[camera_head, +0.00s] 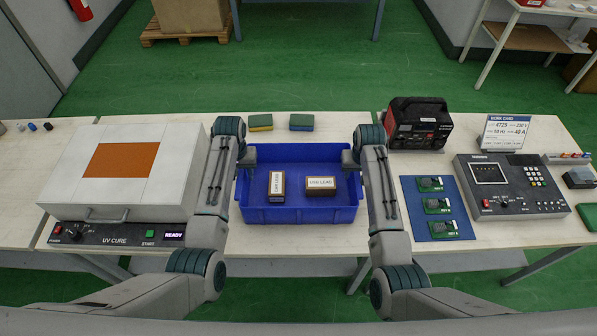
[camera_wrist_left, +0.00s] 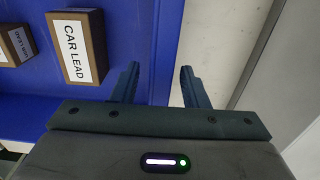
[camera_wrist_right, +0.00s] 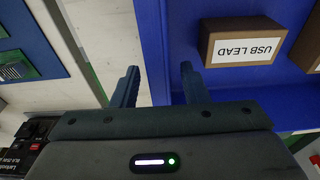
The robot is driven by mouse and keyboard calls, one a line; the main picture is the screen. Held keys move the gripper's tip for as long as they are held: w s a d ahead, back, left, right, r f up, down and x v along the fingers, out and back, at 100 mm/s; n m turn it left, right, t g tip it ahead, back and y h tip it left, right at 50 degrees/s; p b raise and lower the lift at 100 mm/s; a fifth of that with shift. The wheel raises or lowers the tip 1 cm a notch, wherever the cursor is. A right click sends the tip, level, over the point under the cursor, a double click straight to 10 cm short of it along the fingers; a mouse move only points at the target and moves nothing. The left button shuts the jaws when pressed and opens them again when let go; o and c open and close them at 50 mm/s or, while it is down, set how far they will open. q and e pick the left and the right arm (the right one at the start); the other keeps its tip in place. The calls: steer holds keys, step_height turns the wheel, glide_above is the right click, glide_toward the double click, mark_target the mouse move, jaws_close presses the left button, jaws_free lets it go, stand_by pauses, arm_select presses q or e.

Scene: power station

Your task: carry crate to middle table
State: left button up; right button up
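The blue crate (camera_head: 300,215) stands on the table (camera_head: 262,240) in the head view. It holds two brown boxes, one labelled CAR LEAD (camera_head: 277,184) and one labelled USB LEAD (camera_head: 321,184). My left gripper (camera_head: 246,156) is at the crate's left wall. In the left wrist view its fingers (camera_wrist_left: 160,88) are apart, one on each side of the wall (camera_wrist_left: 163,50). My right gripper (camera_head: 350,158) is at the right wall. In the right wrist view its fingers (camera_wrist_right: 157,86) are apart, with the wall (camera_wrist_right: 152,45) between them.
A UV cure box (camera_head: 122,172) stands left of the crate. A blue mat (camera_head: 437,207) with green boards lies to the right, beside a control panel (camera_head: 511,186). A black and red charger (camera_head: 418,123) stands behind them. Two sponges (camera_head: 261,122) lie behind the crate.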

steer(key=shift+r, duration=0.1)
arm_select(q)
step_height(320, 180, up, 12)
arm_select(e)
step_height(320, 180, up, 12)
steer(key=s, duration=0.1)
steer(key=shift+s, duration=0.4)
arm_select(q)
steer(key=shift+f, duration=0.1)
arm_select(e)
steer(key=shift+f, duration=0.25)
stand_by(0.3)
